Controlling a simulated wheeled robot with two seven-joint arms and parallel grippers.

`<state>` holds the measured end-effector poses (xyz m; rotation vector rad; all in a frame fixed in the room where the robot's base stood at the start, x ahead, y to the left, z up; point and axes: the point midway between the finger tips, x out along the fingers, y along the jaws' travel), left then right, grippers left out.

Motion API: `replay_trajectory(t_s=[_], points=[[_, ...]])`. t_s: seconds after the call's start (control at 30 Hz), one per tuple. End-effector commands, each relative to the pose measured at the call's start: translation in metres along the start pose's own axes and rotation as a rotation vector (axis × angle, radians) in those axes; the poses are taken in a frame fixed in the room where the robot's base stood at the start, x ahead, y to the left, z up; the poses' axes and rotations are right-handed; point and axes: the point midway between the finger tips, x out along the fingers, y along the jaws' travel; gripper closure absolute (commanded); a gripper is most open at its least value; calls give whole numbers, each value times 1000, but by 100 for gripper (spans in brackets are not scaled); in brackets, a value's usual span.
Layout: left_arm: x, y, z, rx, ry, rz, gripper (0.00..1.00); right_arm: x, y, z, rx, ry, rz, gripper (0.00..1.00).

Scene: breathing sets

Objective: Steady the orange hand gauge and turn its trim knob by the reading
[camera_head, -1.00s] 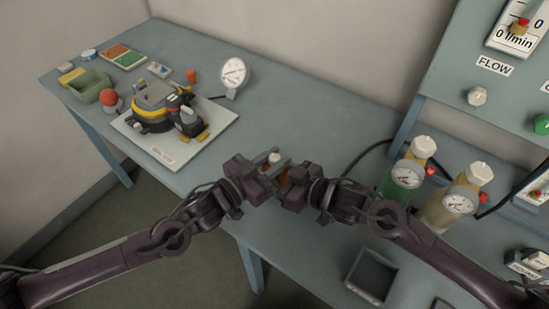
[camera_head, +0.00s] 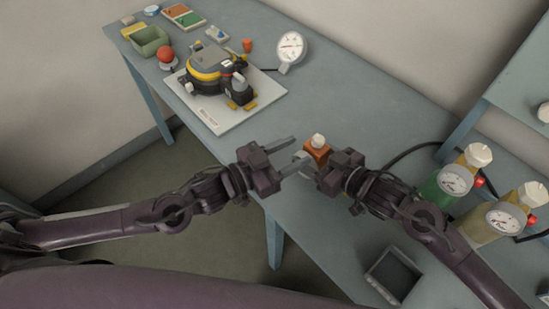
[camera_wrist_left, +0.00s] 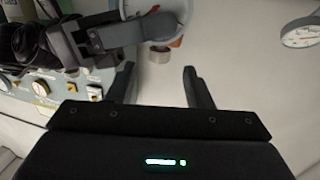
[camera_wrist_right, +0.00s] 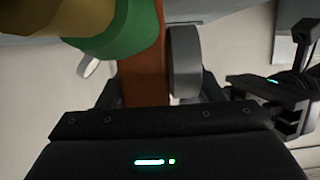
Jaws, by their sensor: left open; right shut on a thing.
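The orange hand gauge (camera_head: 317,151) has an orange body with a pale cap on top and is held above the bench's front edge. My right gripper (camera_head: 322,165) is shut on it; the orange body (camera_wrist_right: 143,80) shows close up in the right wrist view, beside a grey disc. My left gripper (camera_head: 301,150) is open and empty, just left of the gauge. In the left wrist view, part of a white dial (camera_wrist_left: 138,8) is cut off at the top, and a small grey knob (camera_wrist_left: 160,54) sits beyond the open fingers (camera_wrist_left: 160,85). The dial's reading cannot be made out.
A black-and-yellow device (camera_head: 208,68) stands on a white board (camera_head: 205,110), with a round gauge (camera_head: 291,48) behind. A dark open tray (camera_head: 393,274) lies front right. The bench middle is clear.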

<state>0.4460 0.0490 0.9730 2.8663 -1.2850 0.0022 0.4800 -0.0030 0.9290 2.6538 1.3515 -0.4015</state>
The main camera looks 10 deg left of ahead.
Motion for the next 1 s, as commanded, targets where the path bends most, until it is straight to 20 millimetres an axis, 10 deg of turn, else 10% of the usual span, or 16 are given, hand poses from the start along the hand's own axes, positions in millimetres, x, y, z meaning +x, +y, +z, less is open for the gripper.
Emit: replay_trajectory(t_s=[0.43, 0.77, 1.0], points=[[-50, 0, 0, 0, 1, 0, 54, 0, 1, 0, -1, 0, 1, 76], [-47, 1, -2, 6, 7, 7, 52, 0, 1, 0, -1, 0, 2, 76], [-5, 24, -30, 117, 101, 134, 52, 0, 1, -1, -1, 1, 1, 76]])
